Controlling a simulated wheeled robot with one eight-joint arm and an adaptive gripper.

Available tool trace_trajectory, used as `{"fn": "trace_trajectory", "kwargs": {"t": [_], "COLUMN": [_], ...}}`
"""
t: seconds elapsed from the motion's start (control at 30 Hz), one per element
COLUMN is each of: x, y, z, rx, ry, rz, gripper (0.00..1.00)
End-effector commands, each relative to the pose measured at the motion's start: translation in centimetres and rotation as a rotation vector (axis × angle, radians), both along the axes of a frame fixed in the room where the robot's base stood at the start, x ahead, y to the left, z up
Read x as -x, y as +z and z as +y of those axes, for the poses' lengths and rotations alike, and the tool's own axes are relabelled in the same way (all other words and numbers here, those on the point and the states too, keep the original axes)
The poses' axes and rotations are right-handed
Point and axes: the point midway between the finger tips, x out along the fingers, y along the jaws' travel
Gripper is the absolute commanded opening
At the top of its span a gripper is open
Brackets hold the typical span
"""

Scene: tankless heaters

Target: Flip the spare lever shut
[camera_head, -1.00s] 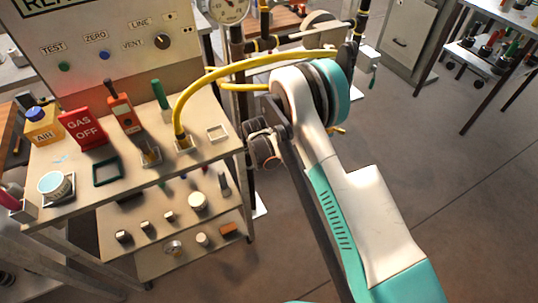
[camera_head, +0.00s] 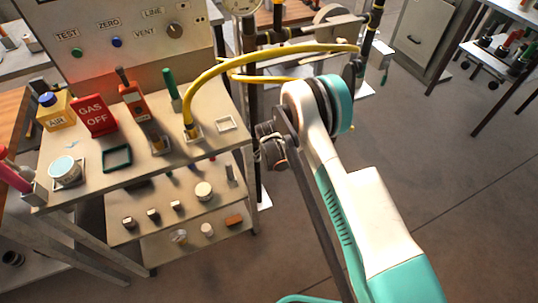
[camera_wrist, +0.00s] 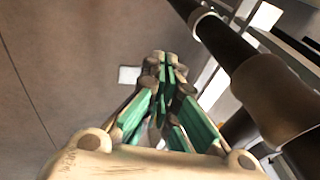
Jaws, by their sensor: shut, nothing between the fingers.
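No spare lever can be made out for certain. A small yellow piece (camera_head: 351,127) shows just beyond my arm's elbow in the head view; I cannot tell whether it is a lever handle. Dark pipes with yellow bands (camera_head: 375,20) stand behind it. In the wrist view my gripper (camera_wrist: 163,62) has its green-sided fingers together, with nothing between them. A thick dark pipe (camera_wrist: 270,95) runs diagonally at the right of the fingers, apart from them in the picture. My gripper's fingertips cannot be picked out in the head view.
A work cart (camera_head: 95,170) at left holds a red GAS OFF sign (camera_head: 95,115), a yellow AIR block (camera_head: 54,112) and an orange meter (camera_head: 133,100). A yellow hose (camera_head: 260,52) arches from it toward the pipes. The floor (camera_head: 470,220) at right is clear.

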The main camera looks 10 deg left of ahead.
Motion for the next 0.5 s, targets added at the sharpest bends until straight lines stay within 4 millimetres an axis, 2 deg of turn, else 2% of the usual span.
{"fn": "trace_trajectory", "kwargs": {"t": [0.5], "x": [-0.29], "y": [-0.37], "z": [-0.42], "rx": [0.075], "ry": [0.0], "rz": [-0.051], "gripper": [0.0]}}
